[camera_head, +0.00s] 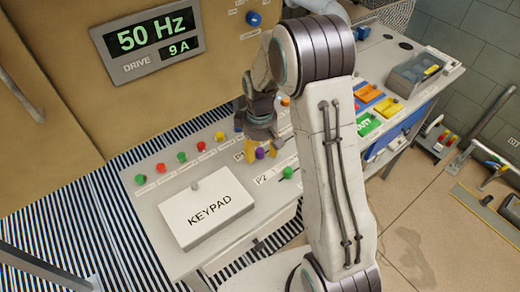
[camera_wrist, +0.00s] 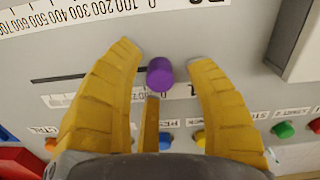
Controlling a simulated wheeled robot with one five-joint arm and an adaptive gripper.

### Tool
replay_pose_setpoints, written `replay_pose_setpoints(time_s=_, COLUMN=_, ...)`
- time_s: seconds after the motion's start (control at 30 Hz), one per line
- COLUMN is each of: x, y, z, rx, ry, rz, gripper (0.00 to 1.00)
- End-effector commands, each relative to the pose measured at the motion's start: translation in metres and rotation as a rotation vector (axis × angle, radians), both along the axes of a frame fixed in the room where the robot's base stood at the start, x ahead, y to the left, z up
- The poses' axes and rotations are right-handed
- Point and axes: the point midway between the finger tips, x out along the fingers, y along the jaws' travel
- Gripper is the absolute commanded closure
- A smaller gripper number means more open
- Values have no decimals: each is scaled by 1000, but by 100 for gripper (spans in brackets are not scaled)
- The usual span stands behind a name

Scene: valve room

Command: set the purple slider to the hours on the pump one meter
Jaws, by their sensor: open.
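The purple slider (camera_wrist: 160,73) is a round knob in the wrist view. It sits at the right end of the visible part of a dark slot (camera_wrist: 60,78). A pale scale strip runs beside the slot, upside down and partly hidden by my finger. My gripper (camera_wrist: 165,57) is open, with its yellow fingers on either side of the knob and a gap on each side. In the head view the purple slider (camera_head: 260,153) shows just beside my gripper (camera_head: 252,148), which points down at the panel. I see no meter marked pump one with readable hours.
A drive display (camera_head: 150,42) reads 50 Hz and 9 A. A keypad cover (camera_head: 208,207) lies on the panel's near left. Several coloured buttons (camera_head: 182,157) line the panel. A raised grey block (camera_wrist: 297,40) stands right of the knob in the wrist view.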

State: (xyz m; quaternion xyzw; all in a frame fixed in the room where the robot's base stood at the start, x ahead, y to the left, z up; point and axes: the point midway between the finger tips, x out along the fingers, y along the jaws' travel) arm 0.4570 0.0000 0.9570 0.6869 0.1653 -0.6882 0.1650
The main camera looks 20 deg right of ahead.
Motion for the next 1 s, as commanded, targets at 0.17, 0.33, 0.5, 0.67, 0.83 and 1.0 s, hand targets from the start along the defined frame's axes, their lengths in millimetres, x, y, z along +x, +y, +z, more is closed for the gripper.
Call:
replay_pose_setpoints(time_s=0.17, x=0, y=0, z=-5, rx=0, ry=1, rz=0, gripper=51)
replay_pose_setpoints(time_s=0.33, x=0, y=0, z=-5, rx=0, ry=0, rz=0, gripper=51)
replay_pose_setpoints(time_s=0.5, x=0, y=0, z=-5, rx=0, ry=0, rz=0, gripper=56)
replay_pose_setpoints(time_s=0.67, x=0, y=0, z=-5, rx=0, ry=0, rz=0, gripper=70)
replay_pose_setpoints(time_s=0.83, x=0, y=0, z=-5, rx=0, ry=0, rz=0, gripper=85)
replay_pose_setpoints(time_s=1.0, x=0, y=0, z=-5, rx=0, ry=0, rz=0, gripper=100)
